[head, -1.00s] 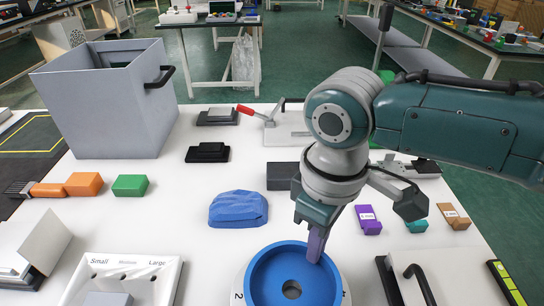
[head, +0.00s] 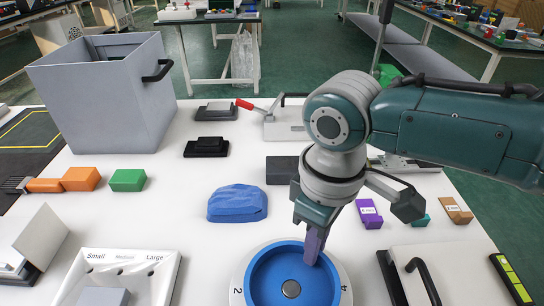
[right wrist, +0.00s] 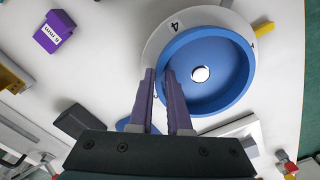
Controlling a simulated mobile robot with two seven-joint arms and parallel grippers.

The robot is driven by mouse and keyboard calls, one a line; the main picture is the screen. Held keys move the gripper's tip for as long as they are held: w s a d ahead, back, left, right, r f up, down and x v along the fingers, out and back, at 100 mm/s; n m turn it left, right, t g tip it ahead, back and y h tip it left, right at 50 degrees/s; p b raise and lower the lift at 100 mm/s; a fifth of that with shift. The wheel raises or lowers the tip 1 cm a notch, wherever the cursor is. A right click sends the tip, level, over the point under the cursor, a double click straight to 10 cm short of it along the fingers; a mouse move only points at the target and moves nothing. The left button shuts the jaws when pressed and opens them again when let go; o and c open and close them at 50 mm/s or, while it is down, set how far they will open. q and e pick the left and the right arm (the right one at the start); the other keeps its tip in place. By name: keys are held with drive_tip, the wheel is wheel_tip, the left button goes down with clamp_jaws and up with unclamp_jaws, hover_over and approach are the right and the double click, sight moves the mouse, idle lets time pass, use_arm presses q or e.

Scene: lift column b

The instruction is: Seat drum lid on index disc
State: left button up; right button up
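The drum lid (head: 258,268) is a round blue dish with a raised rim and a centre hole, at the bottom middle of the head view. It lies over the white numbered index disc (head: 237,292), whose edge shows around it. A grey metal post end (head: 291,289) fills the hole. My right gripper (head: 313,250) is at the lid's back right rim. In the right wrist view, its purple fingers (right wrist: 160,75) straddle the rim of the lid (right wrist: 205,42), one outside and one inside. Whether the lid's underside touches the disc is hidden. My left gripper is out of view.
A blue soft lump (head: 238,204) and a dark grey block (head: 282,170) lie behind the disc. A white sorting tray (head: 165,280) is at left, and a black-handled plate (head: 400,285) at right. A large grey bin (head: 105,110) stands back left.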

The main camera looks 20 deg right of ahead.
drive_tip(key=o, duration=0.3)
wheel_tip(320, 180, up, 10)
drive_tip(key=p, duration=0.3)
idle(0.4)
